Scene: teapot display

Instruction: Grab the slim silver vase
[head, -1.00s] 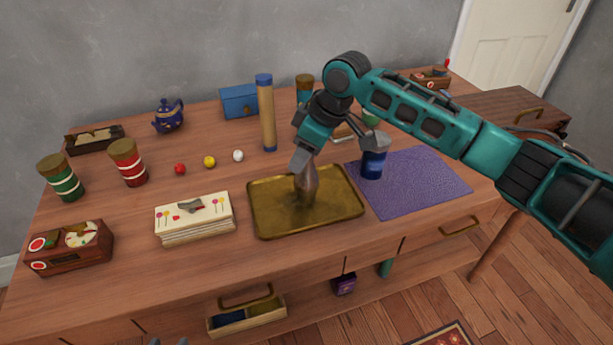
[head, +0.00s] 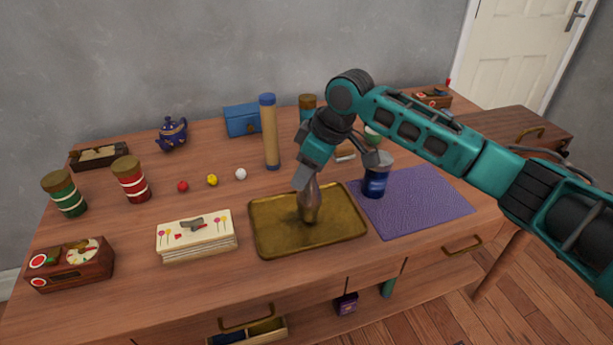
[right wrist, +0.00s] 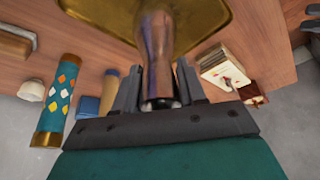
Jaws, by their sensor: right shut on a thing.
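The slim silver vase (head: 311,202) stands upright on the brass tray (head: 266,245) in the head view. My right gripper (head: 305,178) comes down from above at the vase's neck. In the right wrist view the vase (right wrist: 157,50) reaches between the two fingers of my right gripper (right wrist: 158,85), which is shut on its upper part. The vase's top is partly hidden by the gripper in the head view. My left gripper is not in view.
A dark blue jar (head: 375,184) stands close right of the tray on a purple mat (head: 425,205). A stack of cards (head: 195,245) lies left of the tray. A tall tan cylinder (head: 270,135) and small red, yellow and white balls stand behind. An open drawer (head: 262,333) sticks out below.

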